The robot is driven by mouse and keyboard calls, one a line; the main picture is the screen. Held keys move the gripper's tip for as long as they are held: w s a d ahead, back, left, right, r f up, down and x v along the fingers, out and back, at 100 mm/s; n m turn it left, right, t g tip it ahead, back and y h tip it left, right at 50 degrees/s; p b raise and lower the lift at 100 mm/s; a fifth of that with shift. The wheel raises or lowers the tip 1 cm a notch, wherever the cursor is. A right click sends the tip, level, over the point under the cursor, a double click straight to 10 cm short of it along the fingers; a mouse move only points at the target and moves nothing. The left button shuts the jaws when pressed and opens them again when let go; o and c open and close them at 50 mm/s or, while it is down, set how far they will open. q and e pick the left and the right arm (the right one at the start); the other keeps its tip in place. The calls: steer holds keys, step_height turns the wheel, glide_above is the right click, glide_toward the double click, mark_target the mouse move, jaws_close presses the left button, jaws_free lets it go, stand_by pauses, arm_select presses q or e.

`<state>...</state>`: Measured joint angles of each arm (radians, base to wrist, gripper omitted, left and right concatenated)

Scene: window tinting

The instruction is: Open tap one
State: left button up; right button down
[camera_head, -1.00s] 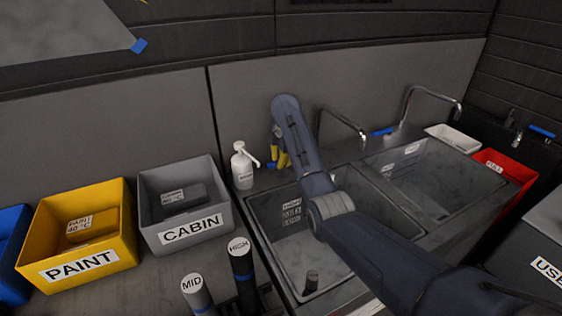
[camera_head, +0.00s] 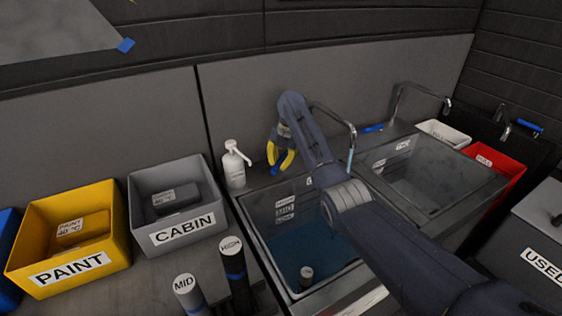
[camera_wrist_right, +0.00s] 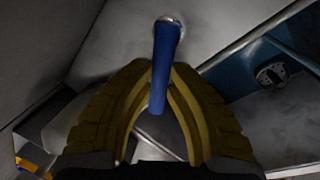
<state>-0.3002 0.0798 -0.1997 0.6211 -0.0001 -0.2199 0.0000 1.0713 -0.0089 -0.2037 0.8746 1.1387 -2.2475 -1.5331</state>
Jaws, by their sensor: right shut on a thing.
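Tap one's blue lever handle (camera_wrist_right: 165,55) stands between the yellow fingers of my right gripper (camera_wrist_right: 160,75) in the right wrist view. My right gripper (camera_head: 281,162) is shut on this handle behind the left sink in the head view. The tap's metal spout (camera_head: 338,113) arches out from behind my right arm. A pale blue stream of water (camera_head: 350,159) falls from the spout. Blue water (camera_head: 330,247) covers the bottom of the left sink (camera_head: 252,222). My arm hides the tap's base and part of the sink. My left gripper does not show.
A white soap pump bottle (camera_head: 234,166) stands left of the gripper. A second tap (camera_head: 419,91) stands over the right sink (camera_head: 440,210). Grey CABIN (camera_head: 181,232) and yellow PAINT (camera_head: 70,268) bins stand at left. MID and HIGH cylinders stand in front.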

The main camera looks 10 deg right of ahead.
steer(key=shift+s+d+f+n+g, duration=0.15)
steer(key=shift+d+n, duration=0.2)
steer(key=shift+n, duration=0.5)
steer(key=shift+s+d+r+n+g, duration=0.1)
steer(key=shift+d+n+g, duration=0.15)
steer(key=shift+n, duration=0.55)
steer(key=shift+s+d+f+n+g, duration=0.15)
steer(key=shift+d+n, duration=0.25)
steer(key=shift+n, duration=0.45)
steer(key=c, duration=1.3)
jaws_free()
step_height(320, 180, up, 12)
steer(key=d, duration=0.2)
steer(key=shift+d, duration=0.2)
